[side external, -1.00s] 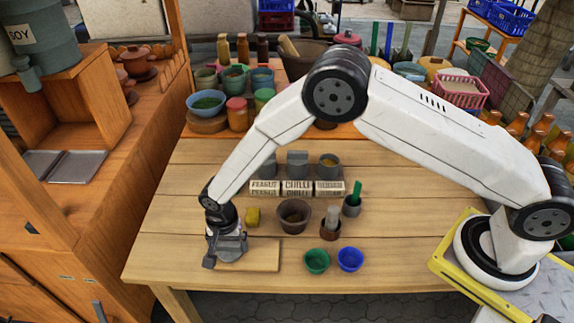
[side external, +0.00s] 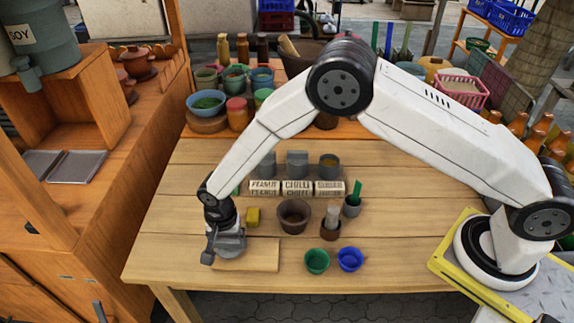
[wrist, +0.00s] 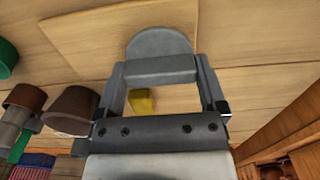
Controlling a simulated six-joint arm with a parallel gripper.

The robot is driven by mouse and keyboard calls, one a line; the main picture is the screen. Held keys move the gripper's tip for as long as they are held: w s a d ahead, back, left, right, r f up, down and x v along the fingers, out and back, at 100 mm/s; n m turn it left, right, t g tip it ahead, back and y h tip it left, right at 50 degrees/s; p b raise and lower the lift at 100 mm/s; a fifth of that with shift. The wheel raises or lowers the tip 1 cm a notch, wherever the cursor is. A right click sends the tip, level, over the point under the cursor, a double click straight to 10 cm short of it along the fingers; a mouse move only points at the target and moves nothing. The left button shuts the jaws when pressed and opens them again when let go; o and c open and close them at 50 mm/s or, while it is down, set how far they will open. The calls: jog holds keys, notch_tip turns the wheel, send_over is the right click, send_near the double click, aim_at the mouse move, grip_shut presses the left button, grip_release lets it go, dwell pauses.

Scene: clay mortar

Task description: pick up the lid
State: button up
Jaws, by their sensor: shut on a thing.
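The lid is a grey round disc with a straight bar across it, seen in the wrist view (wrist: 160,42). My gripper (wrist: 160,75) has its two fingers on either side of the lid and is shut on it. In the side view, my gripper (side external: 226,248) is low over the left end of a thin wooden board (side external: 255,256). There the lid is hard to tell apart from the grey fingers, and the gap beneath it is not clear.
A yellow block (side external: 253,216) sits just behind my gripper. A brown bowl (side external: 293,215), a green bowl (side external: 317,261) and a blue bowl (side external: 350,259) stand to the right. Labelled boxes (side external: 297,188) with grey pots stand farther back. The table's front left is clear.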

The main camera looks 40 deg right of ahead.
jog(key=s+d+r, duration=0.2)
jog(key=s+r, duration=0.4)
jog(key=s+d+r, duration=0.3)
jog(key=s+r, duration=0.2)
jog(key=s, duration=0.2)
jog(key=shift+d+r, duration=0.3)
jog(key=shift+r, duration=0.05)
dwell(0.5)
jog(key=w+d+f+m, duration=0.1)
jog(key=w+d+m, duration=0.3)
jog(key=w+d, duration=0.9)
jog(key=w+d+f+m, duration=0.1)
jog(key=d+m, duration=0.2)
jog(key=d, duration=1.6)
jog(key=shift+w+d, duration=0.15)
jog(key=shift+d, duration=0.2)
jog(key=shift+f, duration=0.2)
jog(key=shift+f, duration=2.2)
